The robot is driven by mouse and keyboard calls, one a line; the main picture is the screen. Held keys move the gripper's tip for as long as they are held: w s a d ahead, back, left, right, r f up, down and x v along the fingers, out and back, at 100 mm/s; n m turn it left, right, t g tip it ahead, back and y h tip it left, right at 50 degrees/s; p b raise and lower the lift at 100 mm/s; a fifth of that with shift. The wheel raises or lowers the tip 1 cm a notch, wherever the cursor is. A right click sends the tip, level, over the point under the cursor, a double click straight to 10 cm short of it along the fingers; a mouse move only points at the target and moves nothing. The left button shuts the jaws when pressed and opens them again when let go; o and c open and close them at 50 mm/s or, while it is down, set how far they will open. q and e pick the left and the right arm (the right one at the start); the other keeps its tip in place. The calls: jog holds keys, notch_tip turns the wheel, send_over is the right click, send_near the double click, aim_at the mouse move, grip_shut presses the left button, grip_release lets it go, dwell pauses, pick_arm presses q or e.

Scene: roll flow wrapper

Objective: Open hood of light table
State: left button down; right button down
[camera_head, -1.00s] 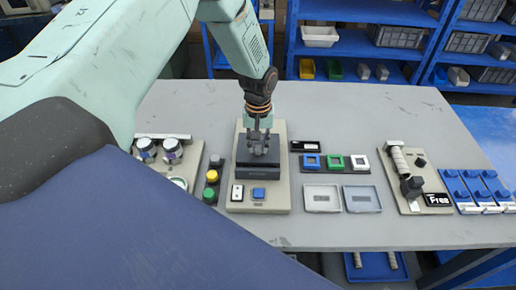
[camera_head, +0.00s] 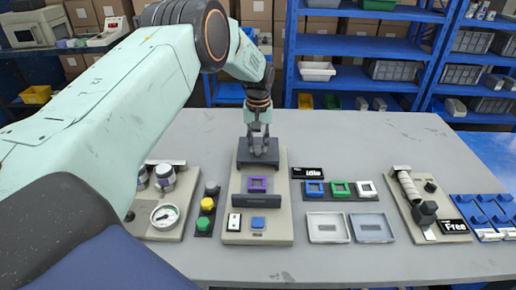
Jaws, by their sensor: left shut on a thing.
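The light table is a beige panel (camera_head: 240,218) in the middle of the bench. Its dark hood (camera_head: 258,160) sits at the panel's back end. In front of the hood, a purple square frame (camera_head: 257,185) lies uncovered, with a dark bar (camera_head: 257,201) in front of it. My left gripper (camera_head: 258,146) reaches down from the back and is shut on the top of the hood; the fingertips are small and partly hard to see. My right gripper is not in view.
A display reading "Idle" (camera_head: 307,172) and blue, green and white square frames (camera_head: 340,189) stand to the right. Two shallow trays (camera_head: 328,228) lie before them. The front bench is clear.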

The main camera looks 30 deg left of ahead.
pick_arm(q)
jog(key=c, duration=1.1)
grip_release()
notch_tip(320, 180, up, 12)
